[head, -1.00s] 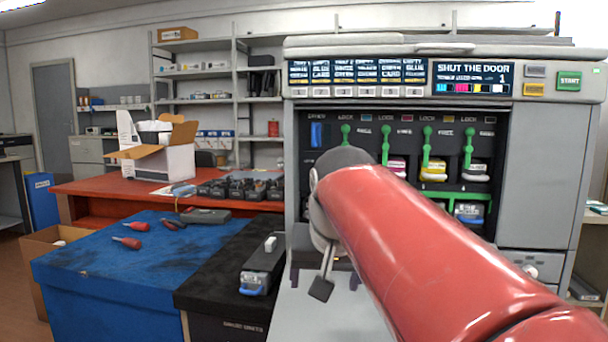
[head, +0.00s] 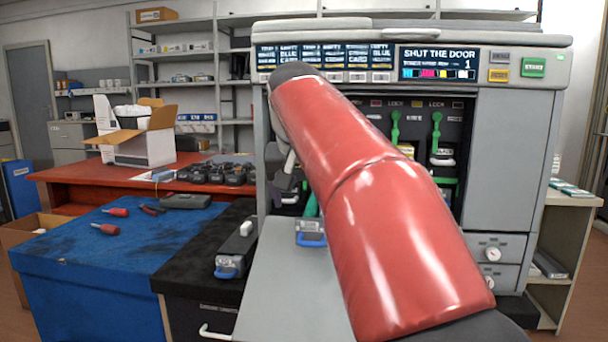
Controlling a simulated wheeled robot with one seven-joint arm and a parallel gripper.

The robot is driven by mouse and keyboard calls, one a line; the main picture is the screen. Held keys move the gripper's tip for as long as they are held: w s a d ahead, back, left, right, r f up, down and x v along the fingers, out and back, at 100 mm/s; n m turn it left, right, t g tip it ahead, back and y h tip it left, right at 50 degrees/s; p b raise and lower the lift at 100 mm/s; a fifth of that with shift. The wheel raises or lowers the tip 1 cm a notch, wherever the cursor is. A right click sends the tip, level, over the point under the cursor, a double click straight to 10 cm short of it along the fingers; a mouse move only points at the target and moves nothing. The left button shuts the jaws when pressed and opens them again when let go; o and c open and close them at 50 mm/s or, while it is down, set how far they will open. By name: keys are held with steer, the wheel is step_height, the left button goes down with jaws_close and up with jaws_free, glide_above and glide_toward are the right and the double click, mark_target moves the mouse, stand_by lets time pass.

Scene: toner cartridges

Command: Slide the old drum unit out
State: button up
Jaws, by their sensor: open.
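The printer (head: 520,160) stands open, with green levers (head: 436,130) above its slots. A grey drum unit (head: 310,226) with a blue handle shows low at the printer's opening, above the grey flap, with a green part behind it. My arm hides its right side, and I cannot tell how far out it sits. My gripper (head: 284,195) is open in front of the printer's left part, up and left of this unit and apparently apart from it. Its fingertips are partly hidden. Another drum unit (head: 236,250) with a blue handle lies on the black mat (head: 185,268).
A grey flap (head: 285,295) extends forward below the opening. The blue mat (head: 75,245) holds red-handled tools (head: 106,229). Several dark cartridges (head: 215,174) and an open carton (head: 145,140) stand on the red table (head: 75,174). My arm covers the middle slots.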

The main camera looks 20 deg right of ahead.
steer(key=shift+m, duration=0.8)
steer(key=w+d+r, duration=0.1)
steer(key=d, duration=0.1)
steer(key=w+d+r, duration=0.1)
steer(key=w+d, duration=0.1)
steer(key=shift+r, duration=0.2)
steer(key=shift+b+x, duration=1.4)
steer(key=shift+x, duration=3.35)
steer(key=shift+s+d, duration=0.15)
steer(key=shift+c, duration=0.5)
steer(key=c, duration=1.4)
steer(key=shift+s+a+r+b, duration=0.1)
steer(key=shift+s+a+b, duration=0.65)
steer(key=shift+s+a, duration=0.75)
steer(key=shift+s+a+b, duration=0.7)
steer(key=shift+s+a, duration=0.15)
steer(key=shift+s, duration=1.15)
steer(key=shift+s+a+b, duration=0.75)
steer(key=shift+s+a, duration=0.45)
steer(key=shift+s, duration=0.55)
steer(key=shift+c, duration=0.2)
steer(key=shift+s, duration=0.1)
